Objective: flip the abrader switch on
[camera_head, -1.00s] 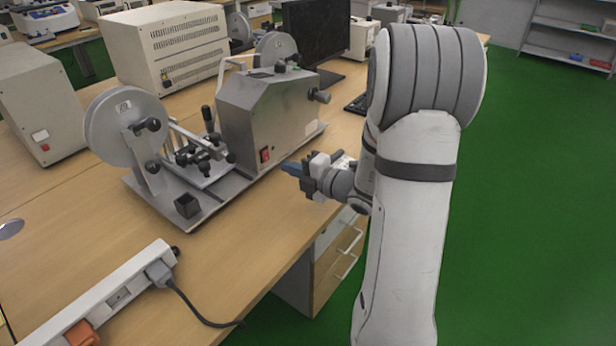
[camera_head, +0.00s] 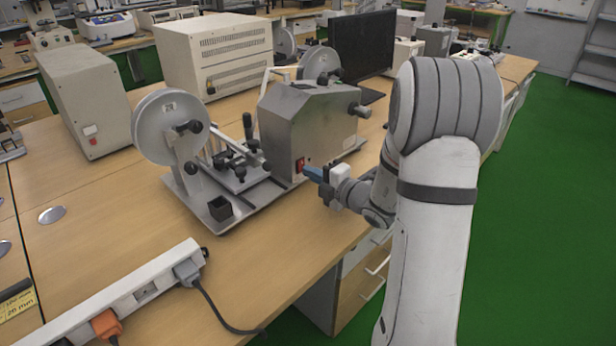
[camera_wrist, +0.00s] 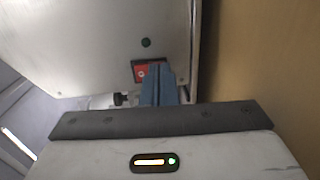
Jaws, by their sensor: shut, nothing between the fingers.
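The abrader (camera_head: 292,128) is a grey metal machine with round discs, standing on a metal base plate on the wooden table. Its red switch (camera_head: 300,164) is low on the housing face toward my arm. In the wrist view the red switch (camera_wrist: 140,72) shows just beyond my blue fingertips, which cover part of its right side. My gripper (camera_head: 314,172) is shut and empty, its tips at or very near the switch. I cannot tell whether they touch it. My gripper also shows in the wrist view (camera_wrist: 159,82). Which way the rocker is tilted is not clear.
A white power strip (camera_head: 140,288) with plugs and a grey cable lies at the table's front left. Beige instrument boxes (camera_head: 215,55) and a black monitor (camera_head: 362,45) stand behind the abrader. Drawers (camera_head: 360,285) are under the table edge. Green floor is free at right.

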